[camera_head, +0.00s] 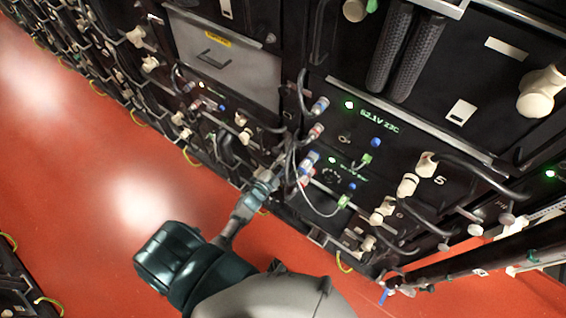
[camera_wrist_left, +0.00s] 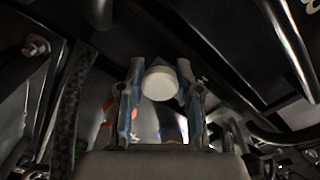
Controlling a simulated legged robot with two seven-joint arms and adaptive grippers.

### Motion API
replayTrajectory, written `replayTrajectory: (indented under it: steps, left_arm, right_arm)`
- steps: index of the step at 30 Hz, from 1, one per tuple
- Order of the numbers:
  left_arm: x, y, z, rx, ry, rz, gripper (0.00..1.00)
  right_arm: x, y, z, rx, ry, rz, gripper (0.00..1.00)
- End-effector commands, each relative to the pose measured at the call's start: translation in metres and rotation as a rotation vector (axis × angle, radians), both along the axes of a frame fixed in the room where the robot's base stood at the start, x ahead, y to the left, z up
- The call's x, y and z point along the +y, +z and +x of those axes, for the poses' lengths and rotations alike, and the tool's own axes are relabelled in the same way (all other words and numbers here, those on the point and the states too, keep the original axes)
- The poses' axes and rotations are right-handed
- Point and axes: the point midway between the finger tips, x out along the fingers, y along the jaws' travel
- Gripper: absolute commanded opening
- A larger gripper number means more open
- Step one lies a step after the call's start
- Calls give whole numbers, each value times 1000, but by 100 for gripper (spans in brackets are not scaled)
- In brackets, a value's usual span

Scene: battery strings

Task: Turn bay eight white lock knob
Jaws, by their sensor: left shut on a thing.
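My left gripper (camera_head: 272,176) reaches up from the bottom of the head view to the lower part of the battery rack, among cables. In the left wrist view my left gripper (camera_wrist_left: 162,88) has one finger on each side of a round white knob (camera_wrist_left: 160,83) and is shut on it. The knob's pale round face points toward the camera. In the head view this knob is hidden by the gripper and cables. I cannot read a bay eight label. My right gripper is not in view.
Cables with blue and red connectors (camera_head: 308,160) hang close to the gripper. A module panel (camera_head: 375,122) with a green readout is above right. Other white knobs (camera_head: 408,185) sit to the right. Black handles stick out nearby. The red floor (camera_head: 90,160) is open at left.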

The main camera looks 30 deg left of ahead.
Motion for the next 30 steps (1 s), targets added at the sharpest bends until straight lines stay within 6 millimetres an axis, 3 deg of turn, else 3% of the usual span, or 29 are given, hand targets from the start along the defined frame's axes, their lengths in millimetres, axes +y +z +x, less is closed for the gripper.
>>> replayTrajectory:
  steps: [1, 21, 22, 24, 30]
  left_arm:
    - [-2, 7, 4, -19, -5, 16, 0]
    - [-5, 7, 4, -21, -7, 75, 0]
    - [-5, 7, 4, -22, -8, 75, 39]
    - [-6, 7, 4, -21, -7, 75, 56]
    - [-4, 4, 2, -14, -5, 74, 60]
  right_arm:
    - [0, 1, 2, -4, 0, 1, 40]
    - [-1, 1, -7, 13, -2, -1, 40]
    - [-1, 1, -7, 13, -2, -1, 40]
    - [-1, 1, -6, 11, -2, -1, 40]
    - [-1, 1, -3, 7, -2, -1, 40]
